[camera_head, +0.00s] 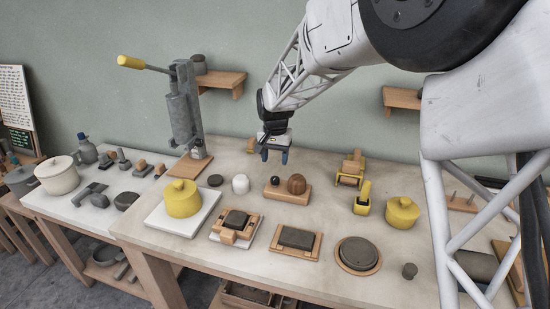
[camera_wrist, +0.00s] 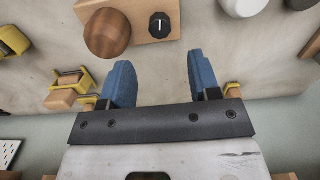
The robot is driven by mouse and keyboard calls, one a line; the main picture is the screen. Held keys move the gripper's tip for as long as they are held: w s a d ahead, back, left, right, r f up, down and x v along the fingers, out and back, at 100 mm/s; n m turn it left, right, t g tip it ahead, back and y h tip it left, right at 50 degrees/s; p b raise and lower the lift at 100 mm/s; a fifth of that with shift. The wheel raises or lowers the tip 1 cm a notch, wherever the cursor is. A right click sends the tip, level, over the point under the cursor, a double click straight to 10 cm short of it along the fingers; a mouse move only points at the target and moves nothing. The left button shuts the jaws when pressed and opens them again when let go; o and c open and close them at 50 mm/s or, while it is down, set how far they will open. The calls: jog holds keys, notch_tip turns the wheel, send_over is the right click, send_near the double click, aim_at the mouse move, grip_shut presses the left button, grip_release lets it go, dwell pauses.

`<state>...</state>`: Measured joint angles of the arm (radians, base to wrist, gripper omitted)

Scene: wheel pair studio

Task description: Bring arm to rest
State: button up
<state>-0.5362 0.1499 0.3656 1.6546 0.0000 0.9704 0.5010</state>
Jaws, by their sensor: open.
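My gripper (camera_head: 275,157) hangs from the arm above the back middle of the pale table, with its blue fingers pointing down. In the wrist view my gripper (camera_wrist: 157,82) shows two blue fingers set wide apart with nothing between them. Beyond the fingertips, a wooden block (camera_wrist: 148,22) carries a brown wooden ball (camera_wrist: 107,33) and a black knob (camera_wrist: 160,26). In the head view the same wooden block (camera_head: 287,195) stands in front of and below my gripper, apart from it.
A yellow lidded pot (camera_head: 182,198) stands on a white slab at left, near a grey lever press (camera_head: 183,110). Yellow-and-wood pieces (camera_head: 350,170) and another yellow pot (camera_head: 402,214) stand right. Dark slabs on wooden frames (camera_head: 297,238) line the front. Wall shelves (camera_head: 222,80) are behind.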

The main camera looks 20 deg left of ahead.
jog(key=s+d+r, duration=0.4)
jog(key=s+d, duration=0.1)
jog(key=d, duration=0.4)
jog(key=s+d+r+t, duration=0.1)
jog(key=s+d+r, duration=0.35)
jog(key=d, duration=0.45)
jog(key=s+d+r, duration=0.4)
jog(key=s+d, duration=0.2)
jog(key=d, duration=0.2)
jog(key=s+d+f, duration=0.1)
jog(key=s+d, duration=0.6)
jog(key=s, duration=0.5)
jog(key=s+d+f+t, duration=0.1)
jog(key=s+d, duration=0.7)
jog(key=s, duration=0.4)
jog(key=shift+d+f+m+t, duration=0.2)
jog(key=shift+f+m+t, duration=0.05)
jog(key=shift+m+t, duration=0.05)
